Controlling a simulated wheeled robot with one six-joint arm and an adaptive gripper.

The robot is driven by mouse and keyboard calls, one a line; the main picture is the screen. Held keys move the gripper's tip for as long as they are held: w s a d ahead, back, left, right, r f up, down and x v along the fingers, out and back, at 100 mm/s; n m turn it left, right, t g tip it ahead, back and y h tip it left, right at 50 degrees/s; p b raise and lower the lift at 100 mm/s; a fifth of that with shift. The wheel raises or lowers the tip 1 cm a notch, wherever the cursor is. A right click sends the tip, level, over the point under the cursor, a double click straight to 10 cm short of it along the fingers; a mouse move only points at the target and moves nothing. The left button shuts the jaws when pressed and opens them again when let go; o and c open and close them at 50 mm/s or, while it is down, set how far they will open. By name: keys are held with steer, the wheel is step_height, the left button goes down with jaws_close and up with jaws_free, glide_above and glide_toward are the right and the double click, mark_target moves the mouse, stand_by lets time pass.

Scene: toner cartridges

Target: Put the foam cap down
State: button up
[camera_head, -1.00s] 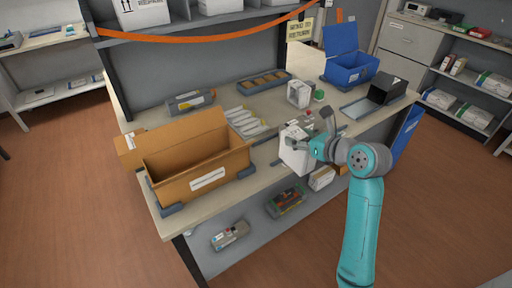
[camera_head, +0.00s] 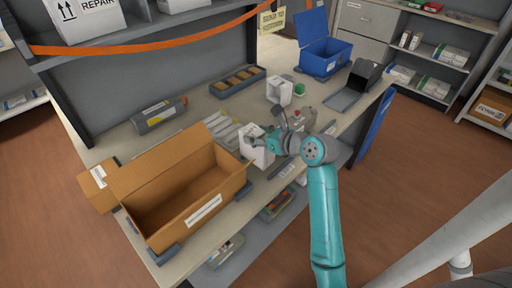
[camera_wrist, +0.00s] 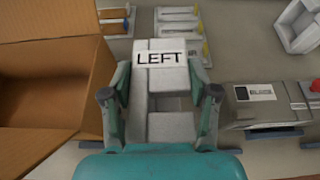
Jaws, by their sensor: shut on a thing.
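The foam cap (camera_wrist: 165,112) is a white block with a label reading LEFT. My gripper (camera_wrist: 160,98) is shut on it, with one finger on each side in the wrist view. In the head view the white foam cap (camera_head: 256,148) is in my gripper (camera_head: 265,142), over the front part of the workbench (camera_head: 262,186), to the right of the open cardboard box (camera_head: 195,195). I cannot tell how far it is above the bench. Another white foam piece (camera_head: 279,90) stands farther back on the bench; part of a similar piece (camera_wrist: 300,22) shows at the wrist view's top right.
The open cardboard box (camera_wrist: 85,70) is close on the left in the wrist view. Several yellow-ended items (camera_wrist: 182,22) lie behind.

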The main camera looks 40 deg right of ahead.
steer(key=shift+f, duration=2.3)
steer(key=shift+f, duration=0.15)
steer(key=o, duration=0.9)
